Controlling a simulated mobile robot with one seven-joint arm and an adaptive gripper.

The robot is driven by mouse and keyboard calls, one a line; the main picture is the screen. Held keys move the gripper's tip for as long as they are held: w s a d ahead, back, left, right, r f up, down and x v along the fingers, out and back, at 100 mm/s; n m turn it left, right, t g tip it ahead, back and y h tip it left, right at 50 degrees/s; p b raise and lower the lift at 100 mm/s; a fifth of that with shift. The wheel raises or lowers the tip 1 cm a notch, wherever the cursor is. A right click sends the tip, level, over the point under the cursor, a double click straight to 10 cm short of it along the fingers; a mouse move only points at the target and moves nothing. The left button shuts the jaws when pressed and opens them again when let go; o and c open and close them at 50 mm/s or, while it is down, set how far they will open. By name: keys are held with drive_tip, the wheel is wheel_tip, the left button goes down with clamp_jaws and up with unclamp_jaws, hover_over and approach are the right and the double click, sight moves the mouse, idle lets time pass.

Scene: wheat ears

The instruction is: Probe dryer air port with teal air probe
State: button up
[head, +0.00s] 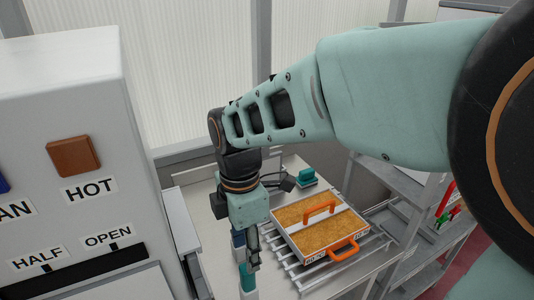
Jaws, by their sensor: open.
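My gripper (246,256) points down over the light worktop, right of the white dryer (70,90). Its jaws are open. A slim teal piece (248,281), perhaps the teal air probe, shows just below the fingers, with its lower part near the picture's bottom edge. I cannot tell whether the fingers touch it. A second, small teal piece (306,176) with a dark base stands at the back of the worktop. The dryer front has an orange-brown button marked HOT and a slot marked HALF and OPEN. I cannot make out the air port.
A tray (345,250) of golden grain with orange handles sits on metal rails right of my gripper. Grey metal shelves (405,190) holding red and green items stand farther right. A ribbed, pale wall closes the back. My arm crosses the upper right and hides part of the shelves.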

sight(247, 274)
wheel_tip(247, 274, down, 9)
drive_tip(key=b, duration=0.6)
drive_tip(key=shift+f+b, duration=0.1)
drive_tip(key=shift+b, duration=0.3)
clamp_jaws()
drive_tip(key=shift+w, duration=0.1)
drive_tip(key=shift+r+p, duration=0.6)
drive_tip(key=shift+r, duration=0.05)
idle(0.4)
drive_tip(key=c, duration=0.8)
unclamp_jaws()
clamp_jaws()
